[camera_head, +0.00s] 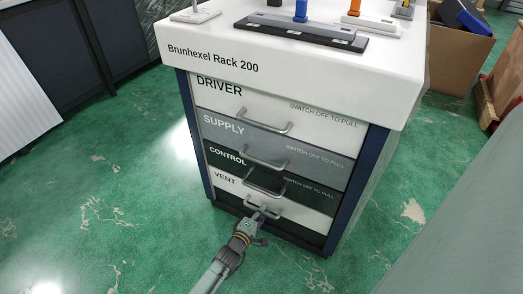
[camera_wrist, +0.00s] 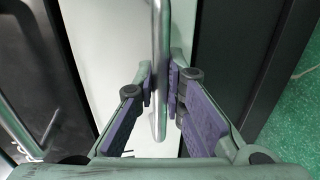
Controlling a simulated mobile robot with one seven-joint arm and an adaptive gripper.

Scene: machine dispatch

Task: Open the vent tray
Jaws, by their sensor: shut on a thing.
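The vent tray (camera_head: 306,215) is the white bottom drawer of the rack, labelled VENT, and its front looks about flush with the drawers above. Its grey bar handle (camera_head: 249,204) runs across the front. My gripper (camera_head: 263,213) reaches it from below in the head view and is shut on the handle. In the wrist view the handle (camera_wrist: 160,35) passes between the purple finger pads of my gripper (camera_wrist: 161,88), with the white tray front (camera_wrist: 105,50) behind it. The exact contact of the pads is partly hidden.
The driver (camera_head: 290,105), supply (camera_head: 312,141) and control (camera_head: 310,180) drawers above look shut, each with a bar handle. Green floor (camera_head: 130,190) lies open in front and to the left. A cardboard box (camera_head: 455,60) stands at the right rear.

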